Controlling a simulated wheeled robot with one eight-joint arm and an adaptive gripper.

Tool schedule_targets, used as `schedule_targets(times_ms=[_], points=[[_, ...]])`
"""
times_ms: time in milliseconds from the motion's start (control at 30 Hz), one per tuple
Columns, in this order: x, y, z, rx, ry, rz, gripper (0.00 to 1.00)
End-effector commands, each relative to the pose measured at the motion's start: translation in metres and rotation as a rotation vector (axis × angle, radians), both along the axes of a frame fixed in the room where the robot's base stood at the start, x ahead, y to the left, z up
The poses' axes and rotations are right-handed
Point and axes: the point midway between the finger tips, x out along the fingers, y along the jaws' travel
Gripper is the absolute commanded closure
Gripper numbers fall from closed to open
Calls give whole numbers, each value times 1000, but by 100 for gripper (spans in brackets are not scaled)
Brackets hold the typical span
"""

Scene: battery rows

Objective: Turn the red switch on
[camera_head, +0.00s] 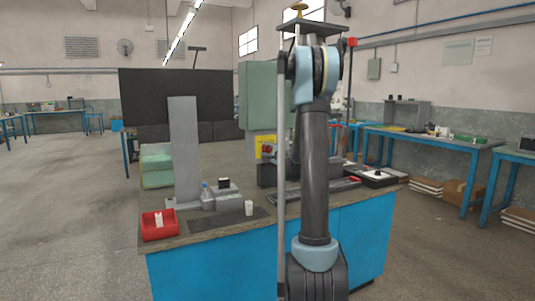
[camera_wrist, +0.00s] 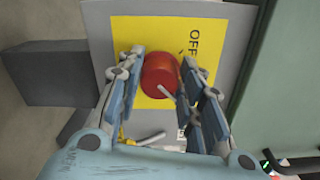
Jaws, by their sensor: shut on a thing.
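The red switch (camera_wrist: 160,72) is a round red knob on a yellow plate (camera_wrist: 126,32) with the word OFF at its upper right in the wrist view. My gripper (camera_wrist: 163,62) is shut on the knob, one finger on each side of it. I cannot tell how far the knob is turned.
The switch plate is on a grey panel (camera_wrist: 97,20) beside a green cabinet (camera_wrist: 293,90). Open floor lies left of the bench.

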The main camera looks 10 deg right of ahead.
Motion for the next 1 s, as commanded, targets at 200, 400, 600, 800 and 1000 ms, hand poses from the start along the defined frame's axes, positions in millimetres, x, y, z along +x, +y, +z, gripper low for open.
schedule_targets(times_ms=[200,400,600,800,1000], points=[[-1,-1,-1,-2,1,-2,46],[-1,0,0,-2,0,-1,46],[-9,-3,0,-1,0,-2,46],[-39,-14,-1,-1,0,-3,46],[-76,-26,-1,-1,0,-4,46]])
